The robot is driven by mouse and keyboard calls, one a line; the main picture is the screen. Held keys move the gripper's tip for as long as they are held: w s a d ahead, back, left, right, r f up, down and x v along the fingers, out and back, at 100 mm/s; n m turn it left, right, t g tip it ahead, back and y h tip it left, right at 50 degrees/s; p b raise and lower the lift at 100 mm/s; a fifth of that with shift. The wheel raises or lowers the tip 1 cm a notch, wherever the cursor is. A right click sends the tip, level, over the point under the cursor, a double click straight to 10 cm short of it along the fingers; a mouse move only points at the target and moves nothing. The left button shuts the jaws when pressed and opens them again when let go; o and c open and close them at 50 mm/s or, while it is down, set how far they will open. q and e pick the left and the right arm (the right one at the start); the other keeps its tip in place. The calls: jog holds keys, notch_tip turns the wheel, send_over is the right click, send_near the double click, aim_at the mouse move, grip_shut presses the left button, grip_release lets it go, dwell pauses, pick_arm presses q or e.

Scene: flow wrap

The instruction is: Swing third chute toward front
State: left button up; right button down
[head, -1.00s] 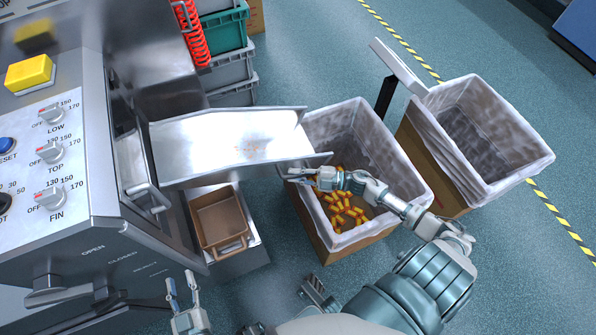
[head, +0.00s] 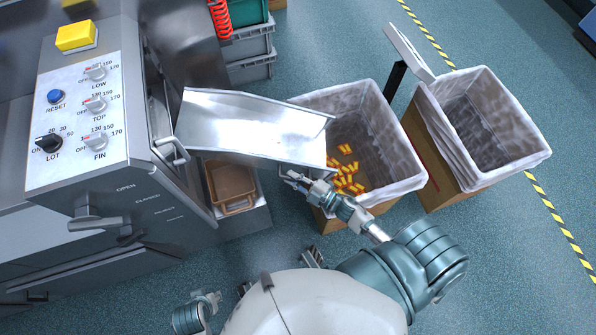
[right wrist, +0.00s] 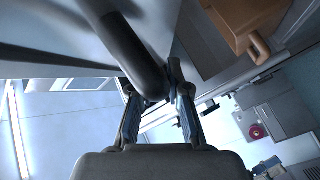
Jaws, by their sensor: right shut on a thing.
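The metal chute (head: 250,125) is a shiny open trough that runs from the machine's side. Its free end lies over the near left part of a lined bin (head: 385,135). My right gripper (head: 295,178) is at the near side of the chute's free end, shut on the chute's handle. In the right wrist view, the dark round handle (right wrist: 130,50) passes between the fingers of the right gripper (right wrist: 160,98). My left gripper (head: 208,300) is low at the bottom left, apart from the chute. Its finger gap is not clear.
Orange-yellow packs (head: 347,180) lie in the lined bin. A second lined bin (head: 490,125) stands to the right. A brown tray (head: 230,187) sits below the chute. The control panel (head: 85,115) is at left, and grey crates (head: 250,50) are stacked behind.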

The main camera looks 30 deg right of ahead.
jog(key=shift+s+f, duration=0.25)
jog(key=shift+f, duration=0.1)
jog(key=c, duration=1.1)
grip_release()
jog(key=shift+s+a, duration=0.15)
jog(key=shift+a, duration=0.25)
jog(key=shift+c, duration=0.2)
jog(key=shift+r, duration=0.25)
jog(key=v, duration=1.2)
